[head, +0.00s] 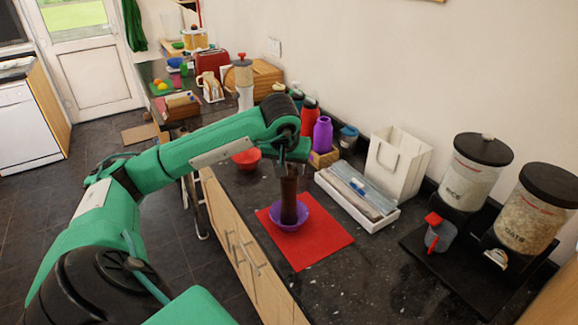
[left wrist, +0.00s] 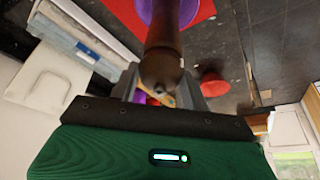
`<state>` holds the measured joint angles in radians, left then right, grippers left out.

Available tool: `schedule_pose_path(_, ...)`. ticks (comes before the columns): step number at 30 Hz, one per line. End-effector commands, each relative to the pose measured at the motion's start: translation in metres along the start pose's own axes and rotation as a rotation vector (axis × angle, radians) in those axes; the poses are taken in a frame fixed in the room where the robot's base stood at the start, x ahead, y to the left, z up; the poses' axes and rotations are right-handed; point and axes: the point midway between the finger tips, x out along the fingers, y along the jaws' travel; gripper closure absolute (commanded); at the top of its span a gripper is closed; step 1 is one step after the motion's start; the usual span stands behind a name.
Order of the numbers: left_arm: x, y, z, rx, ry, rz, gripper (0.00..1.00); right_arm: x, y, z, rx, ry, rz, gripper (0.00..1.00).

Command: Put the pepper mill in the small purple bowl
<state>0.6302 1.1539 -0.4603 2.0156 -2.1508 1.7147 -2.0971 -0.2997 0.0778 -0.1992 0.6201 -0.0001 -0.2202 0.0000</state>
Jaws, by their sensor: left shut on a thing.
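The brown pepper mill (head: 289,198) stands upright with its lower end inside the small purple bowl (head: 303,213). Whether it touches the bowl's bottom is hidden. The bowl sits on a red mat (head: 328,238) on the dark counter. My left gripper (head: 291,166) comes from above and is shut on the top of the mill. In the left wrist view the mill (left wrist: 162,62) is between the fingers, and part of the purple bowl (left wrist: 186,10) shows beyond it. My right gripper is not in view.
A white tray (head: 378,223) with long boxes and a white paper bag (head: 398,165) stand right of the mat. A red bowl (head: 246,158), a purple bottle (head: 322,134) and red bottles stand behind. Rice (head: 470,180) and oats (head: 530,213) dispensers stand at the right.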

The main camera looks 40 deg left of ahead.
Motion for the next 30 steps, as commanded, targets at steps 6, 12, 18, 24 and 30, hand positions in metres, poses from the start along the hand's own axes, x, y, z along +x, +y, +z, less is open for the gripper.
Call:
schedule_pose_path(6,0.0062,-0.0001,0.0022,-0.001,0.003,0.001,0.98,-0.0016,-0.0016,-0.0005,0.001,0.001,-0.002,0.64)
schedule_pose_path(12,0.0072,-0.0001,0.0027,0.000,0.003,0.001,0.98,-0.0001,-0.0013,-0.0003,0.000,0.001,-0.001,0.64)
schedule_pose_path(18,0.0090,-0.0002,0.0036,0.000,0.001,0.000,0.32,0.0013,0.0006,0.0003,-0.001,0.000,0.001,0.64)
schedule_pose_path(24,0.0089,-0.0002,0.0036,0.000,0.001,0.000,0.32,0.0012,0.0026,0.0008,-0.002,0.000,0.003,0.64)
schedule_pose_path(30,0.0038,0.0000,0.0016,0.000,0.001,0.000,0.32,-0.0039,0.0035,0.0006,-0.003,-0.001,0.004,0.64)
